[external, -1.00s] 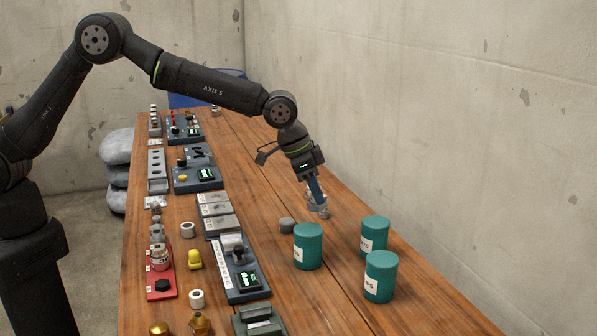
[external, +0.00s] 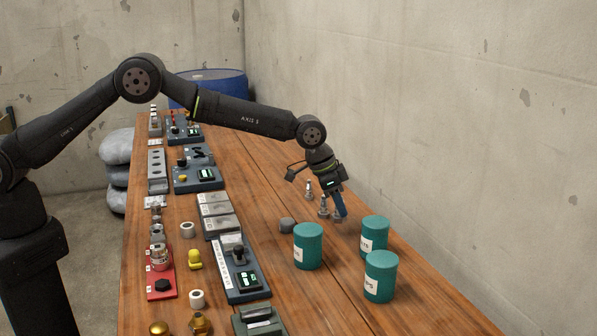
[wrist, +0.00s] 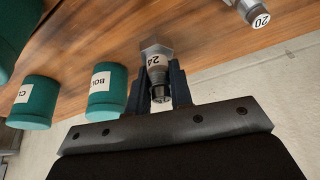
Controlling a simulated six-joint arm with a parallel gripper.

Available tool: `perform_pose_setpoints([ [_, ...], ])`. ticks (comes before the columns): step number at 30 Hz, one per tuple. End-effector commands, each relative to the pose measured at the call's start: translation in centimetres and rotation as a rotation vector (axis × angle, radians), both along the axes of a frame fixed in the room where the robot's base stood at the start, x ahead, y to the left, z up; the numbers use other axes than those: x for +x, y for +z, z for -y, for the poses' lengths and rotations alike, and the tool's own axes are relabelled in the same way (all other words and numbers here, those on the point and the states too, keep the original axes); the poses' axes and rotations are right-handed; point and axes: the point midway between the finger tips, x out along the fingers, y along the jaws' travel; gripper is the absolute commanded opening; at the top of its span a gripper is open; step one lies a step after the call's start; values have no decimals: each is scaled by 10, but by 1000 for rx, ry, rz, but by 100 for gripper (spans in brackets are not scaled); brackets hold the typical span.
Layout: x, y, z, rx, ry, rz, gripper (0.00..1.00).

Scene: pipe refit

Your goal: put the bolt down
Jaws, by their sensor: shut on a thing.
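My gripper (external: 339,206) is low over the far right part of the wooden bench, with its fingers pointing down. In the wrist view, my gripper (wrist: 159,88) is shut on a silver bolt (wrist: 157,57) marked 24. The bolt's wide head points away from my palm, toward the wood; its threaded end is between the fingers. I cannot tell whether the head touches the bench. In the external view the fingers largely hide the held bolt. Another silver bolt (wrist: 254,11), marked 20, is at the wrist view's upper right.
Teal cans (external: 308,246), (external: 374,236), (external: 380,277) stand in front of my gripper. A grey block-like piece (external: 286,225) lies to its left. An upright metal piece (external: 309,190) stands close behind. Fixtures (external: 242,272) line the bench's left side. The concrete wall is at right.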

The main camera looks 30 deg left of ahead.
Motion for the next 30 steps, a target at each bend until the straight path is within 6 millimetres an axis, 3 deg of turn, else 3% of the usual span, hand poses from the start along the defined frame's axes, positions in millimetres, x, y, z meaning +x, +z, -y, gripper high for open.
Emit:
perform_pose_setpoints([
  [7,0,-34,0,0,-1,0,0],
  [19,-1,-40,0,0,-1,0,0],
  [20,-1,-40,-1,1,-1,0,26],
  [22,-1,-40,-1,1,-1,0,40],
  [30,-1,-39,-1,0,-1,0,42],
])
